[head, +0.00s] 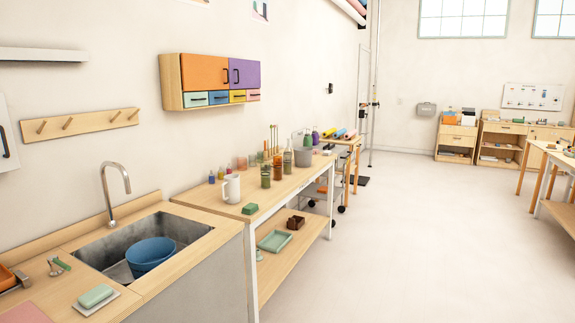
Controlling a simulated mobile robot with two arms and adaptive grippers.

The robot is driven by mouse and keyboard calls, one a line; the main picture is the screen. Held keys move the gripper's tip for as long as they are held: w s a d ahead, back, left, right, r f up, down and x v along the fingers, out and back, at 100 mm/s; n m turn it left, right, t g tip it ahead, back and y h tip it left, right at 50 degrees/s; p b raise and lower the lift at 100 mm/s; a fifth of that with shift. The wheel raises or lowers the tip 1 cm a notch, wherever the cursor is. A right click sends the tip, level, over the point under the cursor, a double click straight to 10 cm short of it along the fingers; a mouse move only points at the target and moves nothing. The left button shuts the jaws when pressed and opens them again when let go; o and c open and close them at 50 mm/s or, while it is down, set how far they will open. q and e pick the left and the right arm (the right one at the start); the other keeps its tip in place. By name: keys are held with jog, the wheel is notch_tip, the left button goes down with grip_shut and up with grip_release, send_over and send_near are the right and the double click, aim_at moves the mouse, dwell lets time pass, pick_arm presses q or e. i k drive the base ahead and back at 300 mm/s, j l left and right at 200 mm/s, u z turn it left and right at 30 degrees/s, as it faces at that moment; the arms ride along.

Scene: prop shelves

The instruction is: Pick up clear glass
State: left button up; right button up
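Several glasses and jars stand close together on the long wooden table (290,190) along the left wall. A greenish see-through glass (265,179) stands near the front of the group. A brown glass vessel (277,171) is just right of it. Another greenish see-through glass (287,163) stands farther right, and pinkish glasses (242,162) are behind. They are too small and crowded to tell which is the plain clear glass. Neither of my grippers is in view.
A white pitcher (231,187) and a green block (250,209) are nearer on the table. A sink (187,232) with a blue basin (150,252) is at the front left. The floor (420,240) to the right is clear.

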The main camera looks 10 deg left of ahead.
aim_at(286, 156)
jog(key=i+z, duration=0.2)
jog(key=i, duration=1)
